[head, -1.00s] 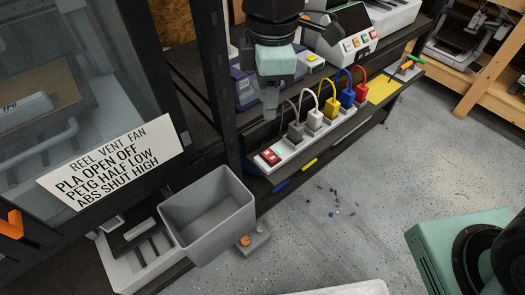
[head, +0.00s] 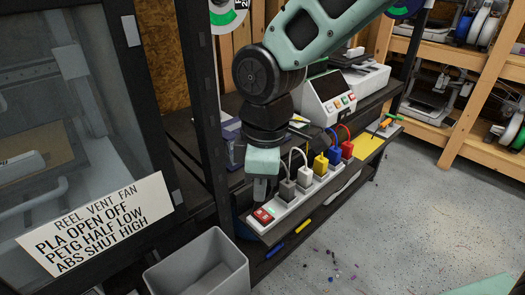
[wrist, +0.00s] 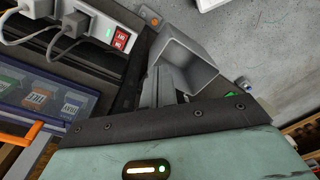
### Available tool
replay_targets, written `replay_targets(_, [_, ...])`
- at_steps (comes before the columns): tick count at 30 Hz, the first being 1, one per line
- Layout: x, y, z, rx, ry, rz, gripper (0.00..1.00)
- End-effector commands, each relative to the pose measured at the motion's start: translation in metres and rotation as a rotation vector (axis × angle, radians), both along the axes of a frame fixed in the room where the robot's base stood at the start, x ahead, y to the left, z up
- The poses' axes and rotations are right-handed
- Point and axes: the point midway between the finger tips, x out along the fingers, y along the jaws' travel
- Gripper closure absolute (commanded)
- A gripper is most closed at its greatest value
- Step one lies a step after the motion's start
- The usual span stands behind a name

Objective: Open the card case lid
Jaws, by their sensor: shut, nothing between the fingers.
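The card case, which I take to be the blue case (wrist: 42,98) with several coloured, lettered cards, is at the left of the wrist view. In the head view a small part of a blue-purple case (head: 232,150) shows on the shelf, mostly hidden behind my arm and the rack post. I cannot tell how its lid stands. My gripper (head: 260,190) points down, shut and empty, in front of the case and just above the near end of the power strip. In the wrist view its fingers (wrist: 172,84) are apart from the case.
A power strip (head: 285,215) with several plugs and a red switch runs along the shelf front. A grey bin (head: 198,268) stands below. A white device (head: 328,100) stands farther back. An enclosure with a sign (head: 95,225) is at left. The floor at right is mostly clear.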

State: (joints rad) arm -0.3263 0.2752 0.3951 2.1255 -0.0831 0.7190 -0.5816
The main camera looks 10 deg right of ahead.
Motion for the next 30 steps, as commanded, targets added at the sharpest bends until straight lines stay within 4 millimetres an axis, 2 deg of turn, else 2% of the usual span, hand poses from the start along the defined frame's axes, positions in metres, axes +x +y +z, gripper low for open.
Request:
replay_targets(3, [0.026,-0.009,-0.038,0.064,0.009,-0.265,1.00])
replay_targets(9, [0.062,-0.017,-0.100,0.282,0.090,-0.828,1.00])
replay_targets(12, [0.073,-0.017,-0.119,0.420,0.184,-1.115,1.00])
replay_targets(15, [0.083,-0.016,-0.129,0.576,0.320,-1.404,1.00])
replay_targets(20, [0.101,-0.018,-0.123,0.851,0.645,-1.852,1.00])
replay_targets(24, [0.122,-0.030,-0.096,1.115,1.066,-2.182,1.00])
replay_targets(28, [0.143,-0.056,-0.061,1.352,1.546,-2.353,1.00])
replay_targets(29, [0.147,-0.063,-0.053,-1.339,-1.584,2.265,1.00])
replay_targets(30, [0.151,-0.072,-0.044,-1.303,-1.610,2.128,1.00])
